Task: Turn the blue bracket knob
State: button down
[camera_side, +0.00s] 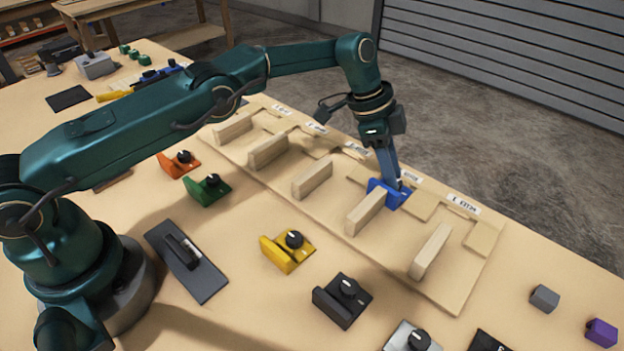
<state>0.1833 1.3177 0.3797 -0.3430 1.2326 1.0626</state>
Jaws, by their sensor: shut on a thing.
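The blue bracket (396,198) sits on the light wooden board, in the bay behind the second upright wooden block from the right. My gripper (391,180) points down over it from above. Its jaws are shut at the bracket, where the knob would be. The knob itself is hidden by the gripper, so I cannot see which way it is turned.
The board (452,290) carries several upright wooden blocks and white labels. Orange (176,166), green (206,190), yellow (285,252) and black (340,302) brackets with black knobs stand in front. Grey (544,297) and purple (601,332) cubes lie at right.

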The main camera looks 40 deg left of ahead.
jog(key=c, duration=0.6)
grip_release()
jog(key=shift+s, duration=0.1)
jog(key=shift+s+d, duration=0.1)
